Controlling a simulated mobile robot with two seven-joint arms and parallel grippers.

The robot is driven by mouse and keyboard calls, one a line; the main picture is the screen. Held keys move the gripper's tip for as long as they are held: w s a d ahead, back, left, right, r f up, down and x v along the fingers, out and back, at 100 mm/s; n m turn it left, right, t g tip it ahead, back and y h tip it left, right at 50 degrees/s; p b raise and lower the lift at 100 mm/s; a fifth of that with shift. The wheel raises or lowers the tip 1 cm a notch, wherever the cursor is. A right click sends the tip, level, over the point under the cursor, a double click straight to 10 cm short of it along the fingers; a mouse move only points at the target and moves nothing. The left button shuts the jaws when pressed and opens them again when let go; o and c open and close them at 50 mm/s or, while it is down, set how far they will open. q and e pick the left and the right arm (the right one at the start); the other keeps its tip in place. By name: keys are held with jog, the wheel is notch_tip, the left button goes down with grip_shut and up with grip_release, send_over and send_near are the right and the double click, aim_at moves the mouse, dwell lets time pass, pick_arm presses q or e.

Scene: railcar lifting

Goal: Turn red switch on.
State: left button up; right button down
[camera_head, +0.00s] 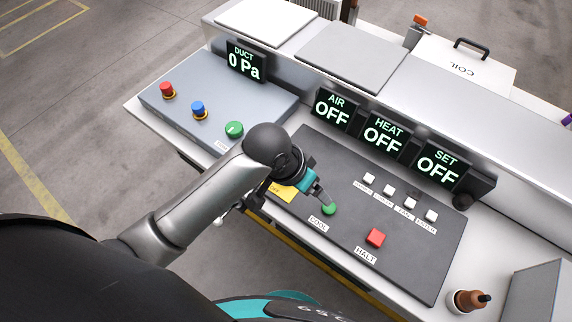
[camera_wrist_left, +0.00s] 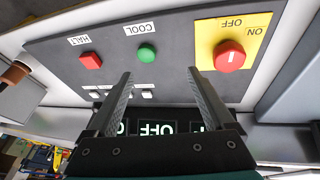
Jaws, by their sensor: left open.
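The red switch (camera_wrist_left: 229,56) is a round knob on a yellow plate marked OFF and ON, at the upper right of the left wrist view. Its white bar is lined up roughly with OFF. In the head view, part of the yellow plate (camera_head: 281,193) shows beside my left wrist, and the knob is hidden behind my arm. My left gripper (camera_head: 321,194) is over the dark panel, close to the green COOL button (camera_head: 329,208). In the left wrist view my gripper (camera_wrist_left: 159,72) has its fingers wide apart with nothing between them; the knob is outside them, to the right. My right gripper is not in view.
A red HALT button (camera_head: 375,237) and several white buttons (camera_head: 388,190) share the panel. Displays along the back read AIR OFF (camera_head: 332,109), HEAT OFF and SET OFF. A grey box (camera_head: 225,100) with red, blue and green controls is at left.

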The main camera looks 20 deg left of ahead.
pick_arm(q)
jog(key=w+a+r+m+g+y, duration=0.1)
jog(key=w+a+r+g+y, duration=0.25)
jog(key=w+a+r, duration=0.5)
jog(key=shift+t, duration=0.35)
jog(key=f, duration=0.4)
jog(key=s+d+f+b, duration=0.1)
jog(key=f, duration=0.4)
jog(key=s+f+b, duration=0.1)
jog(key=f, duration=0.4)
jog(key=shift+d, duration=0.15)
jog(key=c, duration=1.4)
